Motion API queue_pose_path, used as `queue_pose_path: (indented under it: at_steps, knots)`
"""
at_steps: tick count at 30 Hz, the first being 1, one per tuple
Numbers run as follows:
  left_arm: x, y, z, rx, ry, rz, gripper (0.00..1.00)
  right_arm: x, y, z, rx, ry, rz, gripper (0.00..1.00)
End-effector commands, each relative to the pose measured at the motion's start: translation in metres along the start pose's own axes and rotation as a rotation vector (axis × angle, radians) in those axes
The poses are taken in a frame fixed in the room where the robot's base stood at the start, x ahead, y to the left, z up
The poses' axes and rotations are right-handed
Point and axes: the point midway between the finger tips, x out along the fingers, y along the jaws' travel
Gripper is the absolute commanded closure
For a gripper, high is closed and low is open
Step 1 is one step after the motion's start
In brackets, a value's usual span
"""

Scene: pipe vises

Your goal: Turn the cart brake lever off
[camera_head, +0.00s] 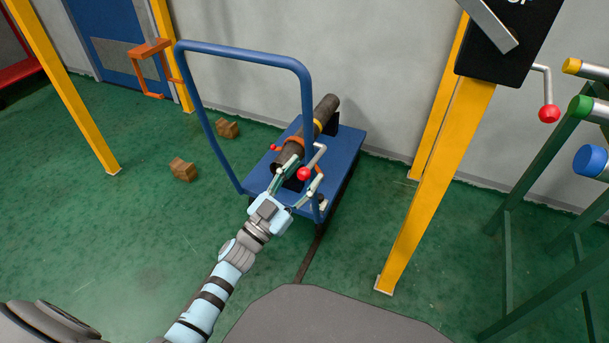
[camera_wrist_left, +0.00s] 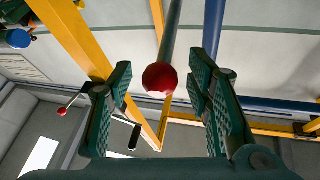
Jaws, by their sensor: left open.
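The blue cart (camera_head: 258,180) stands on the green floor with its push handle (camera_head: 240,52) raised on the near left side. Its brake lever (camera_head: 318,155) is a grey bent rod with a red ball end (camera_head: 303,174). My left gripper (camera_head: 306,169) is open at the lever, its fingers on both sides of the red ball. In the left wrist view the red ball (camera_wrist_left: 160,78) hangs between the two green-padded fingers, with visible gaps on both sides. The lever's pivot is hard to make out. My right gripper is out of view.
A dark pipe (camera_head: 326,112) lies on the cart. Yellow posts (camera_head: 433,190) and a dark box with another red-ball lever (camera_head: 549,114) stand to the right, beside a green rack (camera_head: 545,240) with colored pipe ends. Two small wooden blocks (camera_head: 183,170) lie on the floor left.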

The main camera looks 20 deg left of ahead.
Motion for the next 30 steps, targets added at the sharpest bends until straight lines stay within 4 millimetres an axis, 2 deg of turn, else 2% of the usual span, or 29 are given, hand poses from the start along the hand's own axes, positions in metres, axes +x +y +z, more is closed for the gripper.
queue_pose_path:
  at_steps: [9,18,30]
  knots:
    - [0.0056,0.0001,-0.0001,0.0,-0.001,0.0,0.54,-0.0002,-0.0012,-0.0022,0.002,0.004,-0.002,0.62]
    - [0.0053,0.0001,-0.0001,0.0,-0.001,0.0,1.0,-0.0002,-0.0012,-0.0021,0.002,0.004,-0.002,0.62]
    - [0.0068,0.0,-0.0032,-0.003,-0.011,0.001,1.0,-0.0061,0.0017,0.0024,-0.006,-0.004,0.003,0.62]
